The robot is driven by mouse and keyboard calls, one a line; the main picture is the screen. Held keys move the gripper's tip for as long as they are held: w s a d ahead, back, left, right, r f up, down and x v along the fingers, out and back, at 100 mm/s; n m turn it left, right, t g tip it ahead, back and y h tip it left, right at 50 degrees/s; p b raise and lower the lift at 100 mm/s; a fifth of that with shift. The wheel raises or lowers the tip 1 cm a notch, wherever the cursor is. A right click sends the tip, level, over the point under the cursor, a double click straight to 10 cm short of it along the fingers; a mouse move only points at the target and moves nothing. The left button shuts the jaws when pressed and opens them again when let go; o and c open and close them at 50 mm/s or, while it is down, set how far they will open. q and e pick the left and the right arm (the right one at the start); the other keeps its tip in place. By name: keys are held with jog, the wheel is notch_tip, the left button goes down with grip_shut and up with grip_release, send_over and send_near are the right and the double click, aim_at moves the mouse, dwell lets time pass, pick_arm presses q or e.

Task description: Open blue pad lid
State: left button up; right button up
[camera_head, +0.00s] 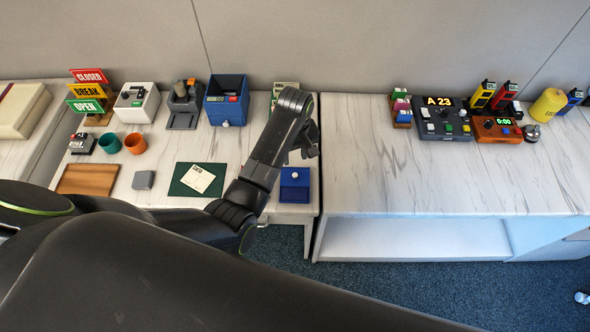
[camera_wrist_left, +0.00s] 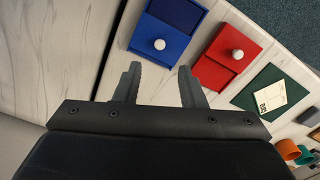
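The blue pad (camera_head: 294,192) lies at the front right edge of the left table. It also shows in the left wrist view (camera_wrist_left: 155,32), with a white round knob (camera_wrist_left: 159,44) on its lid. The lid lies flat over part of the pad, and a darker blue section shows beside it. My left gripper (camera_wrist_left: 160,70) is open and empty. Its two fingers point toward the blue pad, with the knob beyond and between the tips, apart from them. In the head view my left gripper (camera_head: 309,145) hangs above the table behind the pad. My right gripper is out of view.
A red pad (camera_wrist_left: 232,62) with a white knob lies beside the blue one. A green mat (camera_head: 183,180) with a paper card is farther left. A blue bin (camera_head: 227,112) stands at the back. A gap separates this table from the right table (camera_head: 350,190).

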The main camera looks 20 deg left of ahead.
aim_at(295, 174)
pick_arm(q)
notch_tip(295, 174, down, 8)
jog(key=shift+f, duration=0.25)
grip_shut()
dwell(0.4)
